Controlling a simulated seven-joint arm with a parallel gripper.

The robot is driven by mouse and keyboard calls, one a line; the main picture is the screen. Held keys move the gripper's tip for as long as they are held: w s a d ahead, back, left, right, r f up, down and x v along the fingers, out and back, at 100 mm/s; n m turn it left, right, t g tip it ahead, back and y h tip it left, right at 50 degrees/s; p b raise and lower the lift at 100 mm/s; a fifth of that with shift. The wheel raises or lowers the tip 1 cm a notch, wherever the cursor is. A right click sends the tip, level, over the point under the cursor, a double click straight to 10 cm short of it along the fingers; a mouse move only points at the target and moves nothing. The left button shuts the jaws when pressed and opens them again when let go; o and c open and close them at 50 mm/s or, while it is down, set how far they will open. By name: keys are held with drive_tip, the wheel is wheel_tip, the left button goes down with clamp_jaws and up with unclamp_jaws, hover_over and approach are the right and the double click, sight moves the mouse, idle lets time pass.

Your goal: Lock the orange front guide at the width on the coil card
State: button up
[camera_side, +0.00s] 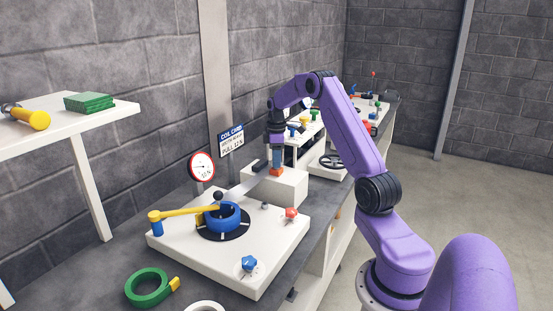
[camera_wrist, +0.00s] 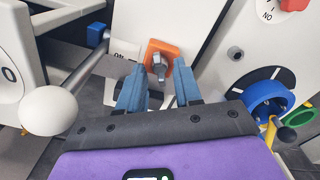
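The orange front guide (camera_side: 276,172) sits on the white block past the coil. It shows in the wrist view (camera_wrist: 152,46) as an orange plate with a grey bolt-like piece (camera_wrist: 158,73) standing up from it. My gripper (camera_side: 277,158) points down just above the guide. In the wrist view its blue fingers (camera_wrist: 157,72) are apart, one on each side of the bolt, with gaps visible. The coil card (camera_side: 231,140) hangs on the wall post; its width line is too small to read. The guide's scale is mostly hidden.
The white feeder plate (camera_side: 180,252) carries the blue coil (camera_side: 222,216), a yellow arm (camera_side: 185,214), a red knob (camera_side: 291,213) and a blue knob (camera_side: 249,264). A round gauge (camera_side: 202,166) stands behind. A green ring (camera_side: 147,288) lies on the bench in front.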

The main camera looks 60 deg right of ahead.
clamp_jaws()
drive_tip(key=shift+m, duration=0.3)
drive_tip(key=m, duration=0.4)
drive_tip(key=shift+m, duration=0.3)
drive_tip(key=m, duration=0.4)
drive_tip(key=shift+m, duration=0.3)
drive_tip(key=m, duration=0.6)
drive_tip(key=shift+r, duration=0.1)
drive_tip(key=m, duration=0.6)
drive_tip(key=shift+m, duration=0.3)
